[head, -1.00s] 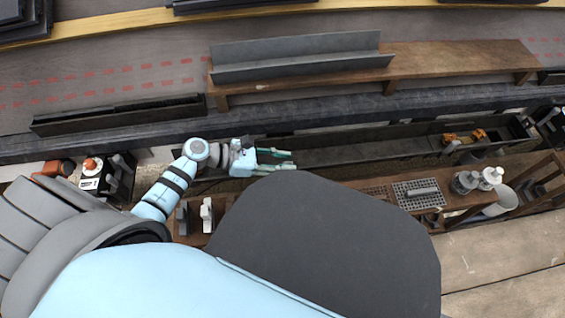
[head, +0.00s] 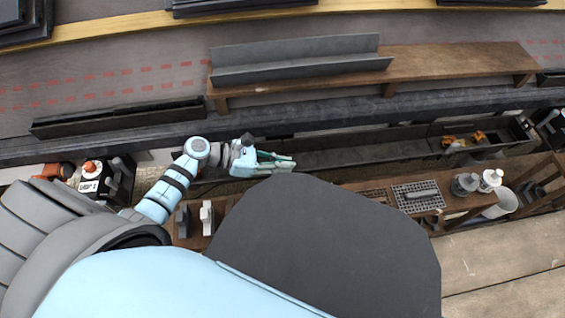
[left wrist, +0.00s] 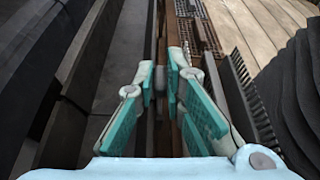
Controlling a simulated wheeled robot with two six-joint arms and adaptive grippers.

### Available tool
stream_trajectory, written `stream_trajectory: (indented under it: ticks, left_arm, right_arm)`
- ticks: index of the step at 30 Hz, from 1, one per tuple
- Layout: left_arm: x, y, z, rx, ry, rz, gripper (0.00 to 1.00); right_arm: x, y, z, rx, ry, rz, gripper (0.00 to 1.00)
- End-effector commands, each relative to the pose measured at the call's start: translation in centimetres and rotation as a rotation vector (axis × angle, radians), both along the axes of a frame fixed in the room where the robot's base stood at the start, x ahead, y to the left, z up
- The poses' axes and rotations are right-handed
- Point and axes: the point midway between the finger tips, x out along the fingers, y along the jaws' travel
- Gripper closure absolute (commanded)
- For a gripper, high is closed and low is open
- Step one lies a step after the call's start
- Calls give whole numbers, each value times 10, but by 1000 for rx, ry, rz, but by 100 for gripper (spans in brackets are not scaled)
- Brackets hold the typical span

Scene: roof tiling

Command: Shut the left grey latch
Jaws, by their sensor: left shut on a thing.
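My left gripper (head: 288,160) is over the near edge of the long dark trough (head: 370,152) in the head view. In the left wrist view its two green-padded fingers (left wrist: 173,68) lean together at the tips. They are shut on a small grey piece (left wrist: 161,78), which looks like the left grey latch. Most of this piece is hidden by the fingers, so I cannot tell its angle. In the head view the piece is too small to make out. My right gripper is not in view.
A wooden bench (head: 355,187) runs along the near side, with a dark grate (head: 417,203) and white and grey bottles (head: 490,180). A grey angled channel (head: 300,68) lies on a brown board (head: 460,62) behind. An orange-topped device (head: 92,177) stands at left.

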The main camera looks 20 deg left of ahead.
Motion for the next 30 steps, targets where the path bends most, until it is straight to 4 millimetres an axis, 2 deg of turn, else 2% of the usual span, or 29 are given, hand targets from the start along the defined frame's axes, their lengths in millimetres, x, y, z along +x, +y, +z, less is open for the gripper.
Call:
stream_trajectory:
  ticks: [18, 30]
  left_arm:
    - [20, 13, -7, -225, 358, 2, 100]
    - [23, 15, -11, -283, 451, -1, 100]
  right_arm:
    - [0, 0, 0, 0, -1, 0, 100]
    - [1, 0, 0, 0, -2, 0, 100]
